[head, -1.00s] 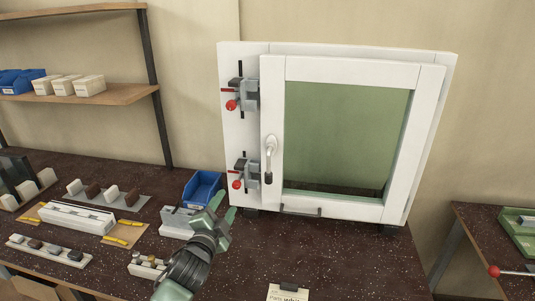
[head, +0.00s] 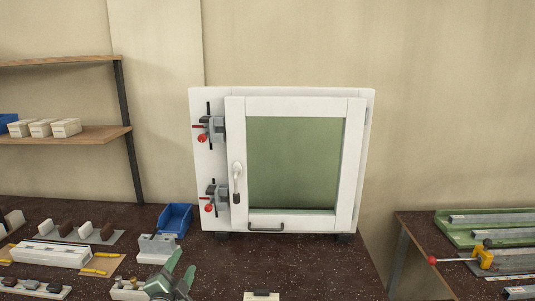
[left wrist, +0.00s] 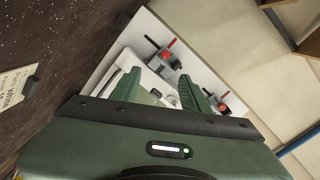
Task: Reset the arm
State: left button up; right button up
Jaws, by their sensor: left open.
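My left gripper (head: 172,276) is at the bottom of the head view, over the bench and in front of a grey block. In the left wrist view its two green fingers (left wrist: 165,92) are apart, with nothing held between them. The white window frame (head: 300,104) stands on the bench, its sash against it and its handle (head: 237,180) pointing down. Two clamps with red knobs, an upper one (head: 208,128) and a lower one (head: 215,197), sit on its left side. Both clamps also show in the left wrist view, beyond the fingers. My right gripper is not in view.
A blue bin (head: 174,220) stands left of the window. Small parts and a white profile (head: 50,254) lie on the left of the bench. A card holder (head: 262,296) is at the front. A second table at right holds a yellow clamp (head: 483,254).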

pick_arm(q)
jog(key=s+f+n+g+y, duration=0.1)
jog(key=s+f+n+g, duration=0.55)
jog(key=s+f, duration=0.85)
jog(key=s+d+f+n+g, duration=0.2)
jog(key=s+n+g, duration=0.35)
jog(key=s, duration=1.85)
notch_tip(320, 180, down, 28)
jog(key=s+m+g, duration=0.2)
jog(key=g, duration=0.1)
jog(key=s+a+f+g, duration=0.1)
jog(key=s+a+f, duration=0.2)
jog(key=s+f, duration=1.1)
jog(key=shift+s+f, duration=0.2)
jog(key=shift+s, duration=0.9)
